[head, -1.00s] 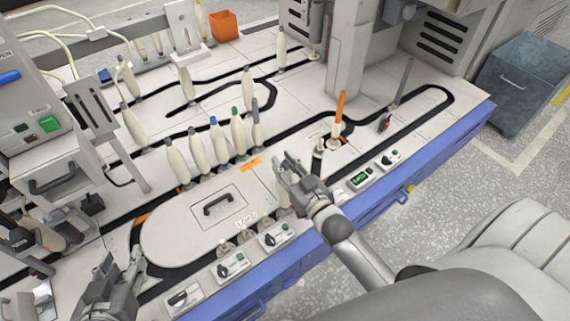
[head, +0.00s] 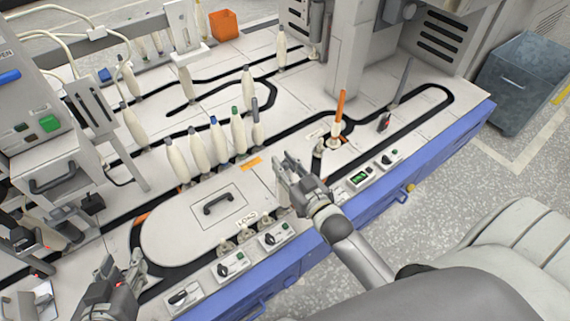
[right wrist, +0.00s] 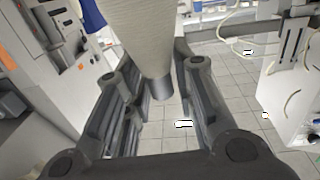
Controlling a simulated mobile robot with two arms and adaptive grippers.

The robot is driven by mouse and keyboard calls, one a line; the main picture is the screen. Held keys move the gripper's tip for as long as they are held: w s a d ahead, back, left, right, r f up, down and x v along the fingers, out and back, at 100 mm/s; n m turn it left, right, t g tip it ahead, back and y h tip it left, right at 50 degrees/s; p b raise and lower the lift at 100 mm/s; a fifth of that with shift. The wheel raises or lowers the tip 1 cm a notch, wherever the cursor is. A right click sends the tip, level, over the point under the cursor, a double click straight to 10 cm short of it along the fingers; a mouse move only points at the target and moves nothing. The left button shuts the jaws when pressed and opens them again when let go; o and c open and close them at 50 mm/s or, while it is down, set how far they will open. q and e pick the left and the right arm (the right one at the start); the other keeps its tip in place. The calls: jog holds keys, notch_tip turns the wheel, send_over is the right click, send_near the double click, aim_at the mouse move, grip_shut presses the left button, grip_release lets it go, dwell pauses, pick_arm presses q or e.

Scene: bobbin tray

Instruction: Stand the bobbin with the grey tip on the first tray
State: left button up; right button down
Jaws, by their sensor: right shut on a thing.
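My right gripper (head: 287,170) is over the front part of the table, to the right of the oval plate. In the right wrist view it is shut on a cream bobbin (right wrist: 145,40), whose grey lower end (right wrist: 160,88) sticks out between the fingers. Its upper tip is out of that view, so I cannot tell its colour. A bobbin with a grey tip (head: 257,130) stands at the right end of the row, beside the green-tipped bobbin (head: 238,132). My left gripper (head: 124,268) is open and empty at the front left. I cannot tell which tray is the first.
The blue-tipped bobbin (head: 220,142) and other bobbins stand along the black track. Small pegs (head: 245,234) and switch boxes (head: 233,263) line the front edge. An orange-topped upright (head: 340,108) stands right of my right gripper. The oval plate (head: 180,225) carries only its handle.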

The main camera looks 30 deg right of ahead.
pick_arm(q)
jog(key=shift+w+d+r+t, duration=0.2)
jog(key=shift+w+r+t, duration=0.1)
jog(key=shift+r, duration=0.05)
pick_arm(e)
jog(key=shift+f, duration=0.1)
pick_arm(q)
jog(key=shift+w+d+r+t+h, duration=0.15)
jog(key=shift+w+r+t+h, duration=0.15)
jog(key=shift+w+r+t, duration=0.25)
pick_arm(e)
jog(key=shift+f, duration=0.25)
pick_arm(q)
jog(key=shift+r, duration=0.25)
pick_arm(e)
jog(key=c, duration=1.5)
grip_release()
jog(key=shift+s, duration=0.1)
